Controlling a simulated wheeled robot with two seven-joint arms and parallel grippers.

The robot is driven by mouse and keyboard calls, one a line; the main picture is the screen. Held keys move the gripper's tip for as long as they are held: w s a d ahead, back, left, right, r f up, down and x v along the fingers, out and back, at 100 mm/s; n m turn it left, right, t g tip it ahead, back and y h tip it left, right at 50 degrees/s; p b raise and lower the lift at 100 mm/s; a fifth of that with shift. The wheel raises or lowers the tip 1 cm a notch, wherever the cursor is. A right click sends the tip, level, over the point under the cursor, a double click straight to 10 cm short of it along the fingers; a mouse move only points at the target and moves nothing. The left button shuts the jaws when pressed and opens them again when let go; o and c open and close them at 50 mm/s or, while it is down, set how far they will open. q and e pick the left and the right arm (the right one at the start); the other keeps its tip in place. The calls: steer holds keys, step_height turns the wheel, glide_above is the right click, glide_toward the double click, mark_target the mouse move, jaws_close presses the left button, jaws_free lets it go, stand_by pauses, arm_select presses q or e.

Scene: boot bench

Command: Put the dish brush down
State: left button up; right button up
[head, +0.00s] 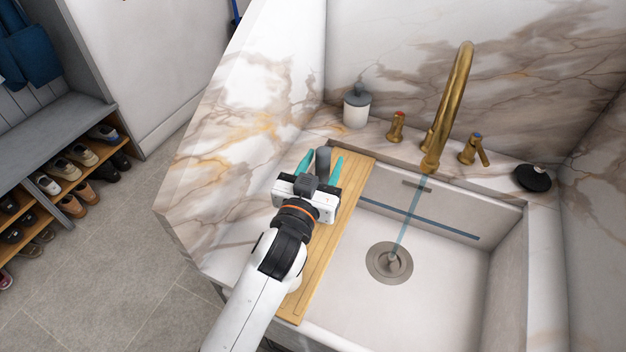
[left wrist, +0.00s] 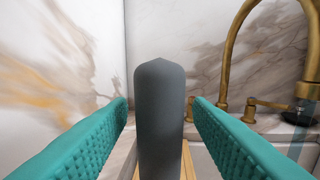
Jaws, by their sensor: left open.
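The dish brush (head: 323,160) shows as a dark grey rounded handle between the teal fingers of my left gripper (head: 319,164). In the left wrist view the grey handle (left wrist: 160,115) stands upright in the middle. My left gripper (left wrist: 160,120) is open, with a gap showing on each side of the handle. The gripper is over the wooden board (head: 340,222) along the sink's left side. The brush's lower part is hidden, so I cannot tell exactly how it rests. My right gripper is not in view.
A white sink (head: 440,270) with running water lies right of the board. A brass faucet (head: 456,95) with two handles stands behind it. A soap bottle (head: 357,106) is at the back, and a black rounded object (head: 532,178) sits at the right. Marble counter is bare left of the board.

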arm_select(q)
steer(key=b+v, duration=0.1)
steer(key=v, duration=1.1)
steer(key=shift+f, duration=0.15)
